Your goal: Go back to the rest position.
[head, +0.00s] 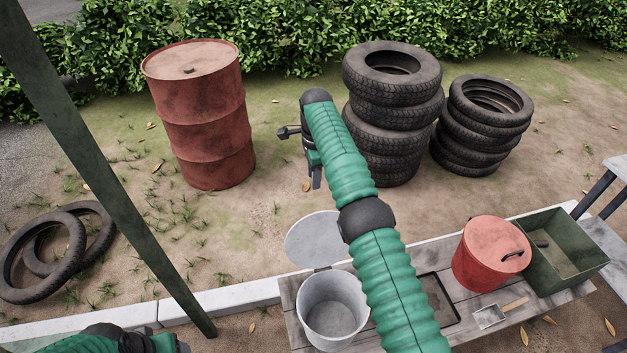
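My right arm, in green ribbed sleeving, reaches up through the middle of the head view, over the bench (460,318) and out above the dirt. My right gripper (299,156) is at its far end, in front of the stacked tires. Its two dark fingers stand apart, and I see nothing between them. Part of the gripper is hidden behind the arm's end. Only a piece of my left arm shows at the bottom left edge; its gripper is not in view.
A grey bucket (333,312) with a raised round lid (318,240), a red lidded bucket (490,254), a green bin (562,250) and a scoop (500,313) are on the bench. A rusty drum (205,115) and tire stacks (392,120) stand behind. A dark post (105,170) crosses left.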

